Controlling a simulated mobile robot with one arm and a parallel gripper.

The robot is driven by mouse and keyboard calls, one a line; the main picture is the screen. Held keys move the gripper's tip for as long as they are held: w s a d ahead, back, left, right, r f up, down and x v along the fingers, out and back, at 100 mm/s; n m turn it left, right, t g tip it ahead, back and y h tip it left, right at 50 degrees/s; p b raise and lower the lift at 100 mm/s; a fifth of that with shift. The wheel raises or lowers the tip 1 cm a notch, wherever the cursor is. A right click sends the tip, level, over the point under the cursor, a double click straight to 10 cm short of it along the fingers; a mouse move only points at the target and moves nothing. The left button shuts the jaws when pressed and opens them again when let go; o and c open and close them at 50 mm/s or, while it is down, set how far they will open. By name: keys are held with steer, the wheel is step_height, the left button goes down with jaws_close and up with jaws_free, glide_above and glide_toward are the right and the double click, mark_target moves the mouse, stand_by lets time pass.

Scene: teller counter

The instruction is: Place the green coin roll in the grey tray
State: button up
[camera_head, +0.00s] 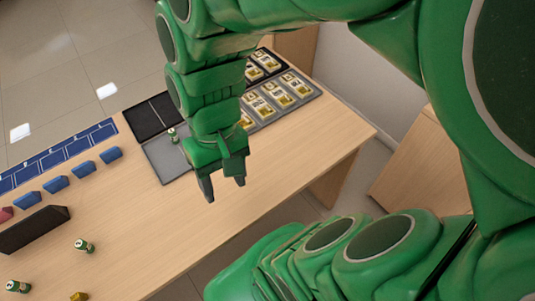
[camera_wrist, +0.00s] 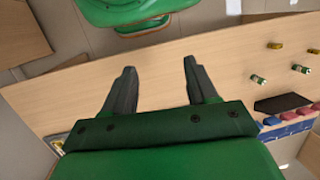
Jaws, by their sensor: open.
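The grey tray (camera_head: 164,160) lies on the counter in the head view, left of my gripper and partly hidden behind it. One small green coin roll (camera_head: 173,135) with a pale band is at the tray's upper part, beside my wrist. Two more green coin rolls are on the bare counter at the lower left, one here (camera_head: 84,246) and one nearer the corner (camera_head: 18,287). They also show at the right of the wrist view, one here (camera_wrist: 258,79) and one farther right (camera_wrist: 299,68). My gripper (camera_head: 225,188) is open and empty above the counter, beside the grey tray.
A black tray (camera_head: 153,117) adjoins the grey one. Trays of banded gold-and-white bundles (camera_head: 283,97) lie at the back right. A dark block (camera_head: 32,230), blue pieces (camera_head: 56,184) and a blue strip (camera_head: 60,154) line the left. The middle counter is clear.

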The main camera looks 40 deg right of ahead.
steer(key=shift+t+h, duration=0.3)
steer(key=shift+h, duration=0.5)
steer(key=d, duration=0.1)
steer(key=s+d+r, duration=0.1)
steer(key=d, duration=0.1)
steer(key=shift+s+d+r, duration=0.2)
steer(key=shift+s+r, duration=0.1)
steer(key=shift+s, duration=0.1)
